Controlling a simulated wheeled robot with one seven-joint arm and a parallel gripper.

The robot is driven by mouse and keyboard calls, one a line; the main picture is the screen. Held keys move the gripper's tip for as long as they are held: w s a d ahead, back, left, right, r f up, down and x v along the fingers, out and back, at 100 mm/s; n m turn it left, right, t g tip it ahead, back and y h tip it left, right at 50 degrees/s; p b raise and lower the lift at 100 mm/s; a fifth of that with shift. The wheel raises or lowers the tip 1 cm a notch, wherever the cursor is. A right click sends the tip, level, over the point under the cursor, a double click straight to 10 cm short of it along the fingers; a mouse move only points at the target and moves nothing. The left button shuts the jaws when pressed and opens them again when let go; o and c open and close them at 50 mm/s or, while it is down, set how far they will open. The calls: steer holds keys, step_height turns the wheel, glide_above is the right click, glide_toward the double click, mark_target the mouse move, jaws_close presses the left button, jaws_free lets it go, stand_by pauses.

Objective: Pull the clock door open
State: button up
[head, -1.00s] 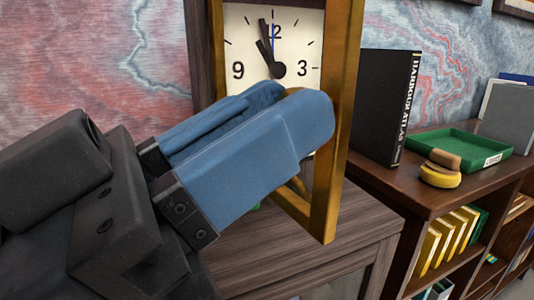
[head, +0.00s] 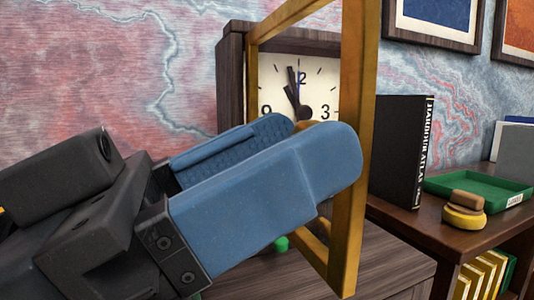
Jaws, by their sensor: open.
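The clock (head: 232,90) is a dark wooden case with a cream face (head: 320,85) and dark hands. Its door (head: 358,90) is a gold frame that stands ajar, at an angle out from the case. My gripper (head: 318,140) has two blue fingers, spread apart and reaching in from the lower left. The nearer fingertip overlaps the door's right bar in the head view; I cannot tell whether it touches. The fingers hide the lower part of the face and part of the frame.
A small green object (head: 281,243) shows below the fingers. On the right, a dark shelf unit (head: 440,232) bears a black book (head: 400,150), a green tray (head: 480,186) and a yellow and brown object (head: 464,210). Framed pictures (head: 432,20) hang on the wall.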

steer(key=shift+a, duration=0.1)
steer(key=b+v, duration=0.2)
steer(key=v, duration=0.5)
steer(key=shift+a, duration=0.25)
steer(key=shift+s+f, duration=0.1)
steer(key=shift+s, duration=0.05)
